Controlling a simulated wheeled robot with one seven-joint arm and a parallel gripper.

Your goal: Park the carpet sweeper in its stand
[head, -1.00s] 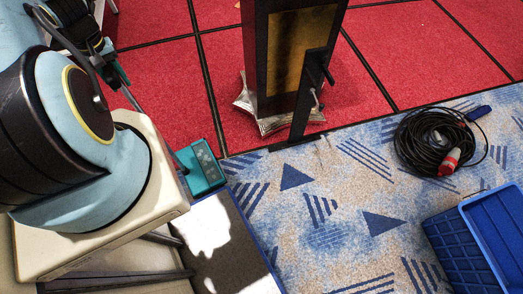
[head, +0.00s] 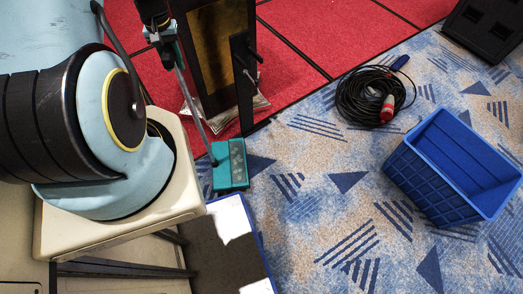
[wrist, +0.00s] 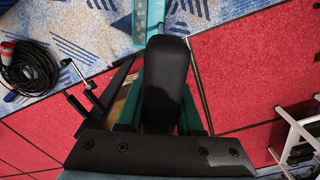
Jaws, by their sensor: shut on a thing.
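The carpet sweeper has a flat teal head (head: 230,172) and a thin grey pole (head: 192,98) that slants up and left in the head view. My gripper (head: 163,38) is shut on the upper end of its handle. In the wrist view a black grip (wrist: 166,75) lies between the jaws of my gripper (wrist: 165,105), and the teal head (wrist: 149,22) shows beyond it at the top edge. The head is at or just above the patterned carpet; I cannot tell whether it touches. I cannot make out a sweeper stand for certain.
A dark upright frame with a gold panel (head: 213,45) stands behind the sweeper, with silver bags (head: 222,118) at its foot. A coiled black cable (head: 365,97) and a blue crate (head: 455,165) are to the right. Patterned carpet between sweeper and crate is clear.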

